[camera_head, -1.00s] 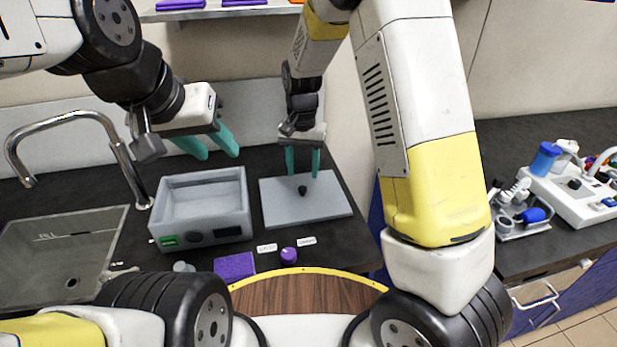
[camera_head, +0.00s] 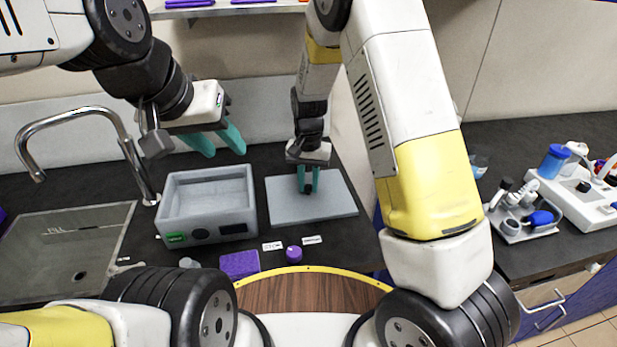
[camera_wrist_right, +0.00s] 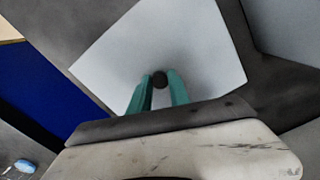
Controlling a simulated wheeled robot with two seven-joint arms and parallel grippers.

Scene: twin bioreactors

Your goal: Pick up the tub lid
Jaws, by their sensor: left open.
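The tub lid (camera_head: 335,198) is a flat grey plate with a small dark knob (camera_head: 308,188), lying on the dark counter right of the grey tub (camera_head: 208,212). The lid also shows in the right wrist view (camera_wrist_right: 205,45), with its knob (camera_wrist_right: 159,79) between the fingertips. My right gripper (camera_head: 308,184) points down over the lid, its teal fingers closed in on both sides of the knob and seeming to touch it. My left gripper (camera_head: 222,145) is open and empty, above and behind the tub.
A sink (camera_head: 70,250) with a curved tap (camera_head: 70,112) is at the left. Lab equipment (camera_head: 580,195) stands on the right counter.

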